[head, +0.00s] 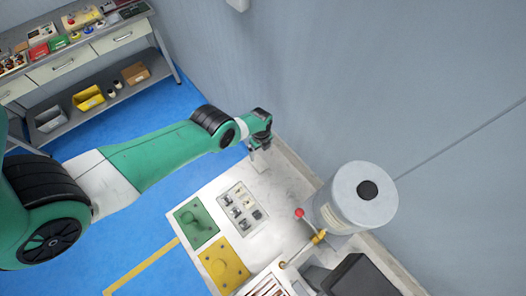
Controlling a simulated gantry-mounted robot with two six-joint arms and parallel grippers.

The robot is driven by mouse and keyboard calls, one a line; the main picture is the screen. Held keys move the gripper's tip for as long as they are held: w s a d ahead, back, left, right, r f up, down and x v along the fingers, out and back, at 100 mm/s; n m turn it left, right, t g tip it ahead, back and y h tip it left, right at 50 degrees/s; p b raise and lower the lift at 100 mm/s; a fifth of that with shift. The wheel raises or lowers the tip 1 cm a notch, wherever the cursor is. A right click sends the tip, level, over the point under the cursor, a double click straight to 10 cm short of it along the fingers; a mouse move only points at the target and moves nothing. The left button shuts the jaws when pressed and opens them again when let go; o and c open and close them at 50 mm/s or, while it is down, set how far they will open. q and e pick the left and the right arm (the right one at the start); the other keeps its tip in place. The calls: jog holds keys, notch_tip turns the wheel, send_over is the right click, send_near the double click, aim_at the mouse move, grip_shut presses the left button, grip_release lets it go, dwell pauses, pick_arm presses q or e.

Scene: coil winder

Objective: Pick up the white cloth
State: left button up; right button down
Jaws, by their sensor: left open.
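My left gripper (258,154) is open at the far corner of the white worktable (283,183), close to the wall. It points down at the tabletop. I cannot tell whether its fingers touch anything. I cannot make out the white cloth clearly; the tabletop is pale too, and the gripper and wrist cover part of that corner. My right gripper is not in view.
The worktable holds a grey tray of small parts (241,208), a green plate (196,223) and a yellow plate (224,265). A grey cylinder (345,208) with a red knob (299,213) beside it stands right. A shelf bench (95,47) is back left.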

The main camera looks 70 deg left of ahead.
pick_arm(q)
jog(key=b, duration=0.7)
send_over(259, 163)
notch_tip(259, 163, down, 7)
jog(key=shift+w+f, duration=0.1)
jog(key=shift+w, duration=0.05)
notch_tip(259, 163, down, 5)
jog(key=b, duration=0.4)
jog(key=shift+b, duration=0.3)
jog(key=c, duration=1.2)
jog(key=shift+c, duration=0.2)
jog(key=shift+r+p, duration=0.25)
jog(key=shift+p, duration=0.05)
